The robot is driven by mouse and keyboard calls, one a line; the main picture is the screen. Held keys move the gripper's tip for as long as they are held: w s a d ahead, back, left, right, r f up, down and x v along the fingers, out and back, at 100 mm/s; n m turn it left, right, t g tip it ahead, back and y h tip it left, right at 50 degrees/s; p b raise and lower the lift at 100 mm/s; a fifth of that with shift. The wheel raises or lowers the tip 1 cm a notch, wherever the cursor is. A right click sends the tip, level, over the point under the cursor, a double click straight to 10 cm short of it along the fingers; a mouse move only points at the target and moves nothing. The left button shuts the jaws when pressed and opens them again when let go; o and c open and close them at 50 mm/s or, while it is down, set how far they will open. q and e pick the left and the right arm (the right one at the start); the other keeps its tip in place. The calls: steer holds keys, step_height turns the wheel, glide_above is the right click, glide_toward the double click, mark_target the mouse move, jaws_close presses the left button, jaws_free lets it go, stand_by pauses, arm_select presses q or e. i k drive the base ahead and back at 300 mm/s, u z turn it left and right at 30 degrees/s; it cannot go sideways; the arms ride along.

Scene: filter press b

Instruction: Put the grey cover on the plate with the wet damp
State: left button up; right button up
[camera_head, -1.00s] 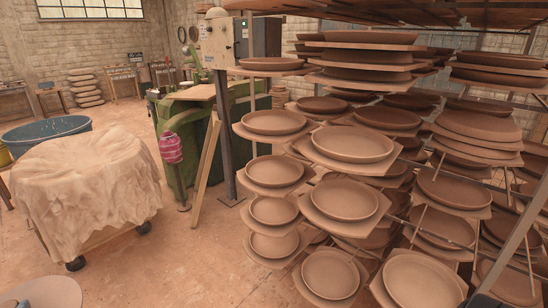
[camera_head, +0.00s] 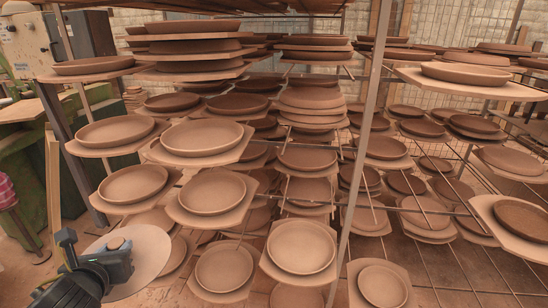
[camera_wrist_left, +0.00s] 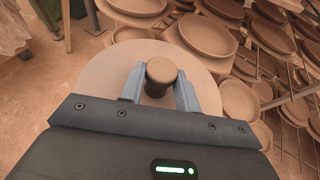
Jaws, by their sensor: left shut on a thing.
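The grey cover (camera_head: 150,254) is a flat pale disc with a brown round knob. My left gripper (camera_head: 118,248) is shut on the knob at the lower left of the head view. In the left wrist view the fingers (camera_wrist_left: 160,88) sit on both sides of the knob, with the cover (camera_wrist_left: 110,75) spread beyond them. The cover is in the air in front of the rack. A darker brown plate (camera_head: 524,217) lies on a board at the right edge; its surface looks damp, but I cannot be sure. My right gripper is not in view.
A metal rack full of clay plates on boards fills most of the view. A steel upright (camera_head: 366,130) stands in front of it. A green machine (camera_head: 22,165) and a wooden prop (camera_head: 53,185) stand at the left. Plates (camera_head: 224,268) sit close beside the cover.

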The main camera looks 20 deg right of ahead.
mark_target(529, 217)
steer(key=z, duration=2.5)
steer(key=i, duration=1.65)
